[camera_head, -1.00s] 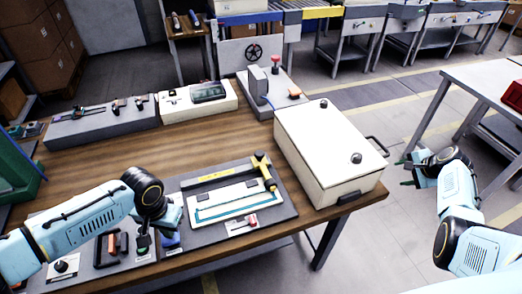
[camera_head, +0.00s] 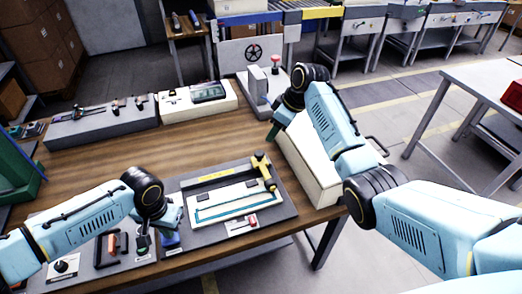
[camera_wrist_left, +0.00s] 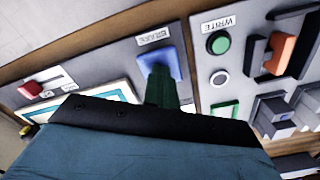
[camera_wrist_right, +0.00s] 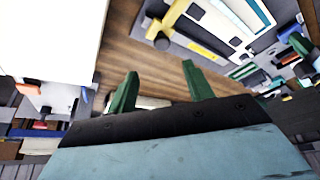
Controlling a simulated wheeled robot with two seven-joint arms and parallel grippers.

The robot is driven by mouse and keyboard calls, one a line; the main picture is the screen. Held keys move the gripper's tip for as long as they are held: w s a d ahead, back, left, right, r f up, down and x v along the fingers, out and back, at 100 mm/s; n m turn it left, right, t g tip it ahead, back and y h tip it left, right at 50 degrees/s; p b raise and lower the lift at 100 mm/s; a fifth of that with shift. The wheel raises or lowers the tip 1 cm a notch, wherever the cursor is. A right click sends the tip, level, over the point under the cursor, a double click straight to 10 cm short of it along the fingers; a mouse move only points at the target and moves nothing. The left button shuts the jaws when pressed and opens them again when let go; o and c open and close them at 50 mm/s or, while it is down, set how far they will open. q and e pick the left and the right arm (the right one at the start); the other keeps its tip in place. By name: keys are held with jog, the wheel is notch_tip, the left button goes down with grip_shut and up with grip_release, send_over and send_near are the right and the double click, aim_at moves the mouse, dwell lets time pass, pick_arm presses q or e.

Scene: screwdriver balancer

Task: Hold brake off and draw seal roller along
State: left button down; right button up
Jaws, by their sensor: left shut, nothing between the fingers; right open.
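The sealing panel (camera_head: 288,212) lies on the wooden bench. It carries a yellow bar with a yellow-and-black T-shaped handle (camera_head: 265,172), apparently the roller, beside a white frame with a teal border (camera_head: 225,205). The handle also shows in the right wrist view (camera_wrist_right: 160,32). A blue pad (camera_wrist_left: 160,62) has a label that is hard to read; it also shows in the head view (camera_head: 170,241). My left gripper (camera_wrist_left: 160,85) is shut and empty, with its tips over the blue pad; contact is unclear. My right gripper (camera_wrist_right: 160,85) is open and empty above the bench, behind the handle.
A white box (camera_head: 305,165) stands right of the panel, partly hidden by my right arm. A red slider (camera_head: 252,219) is at the panel's front. Grey (camera_head: 100,125) and white (camera_head: 195,100) units line the back. Bare wood lies between.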

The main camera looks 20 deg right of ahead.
aim_at(259, 153)
jog(key=x, duration=1.2)
jog(key=shift+a, duration=0.25)
jog(key=shift+a, duration=0.1)
grip_shut()
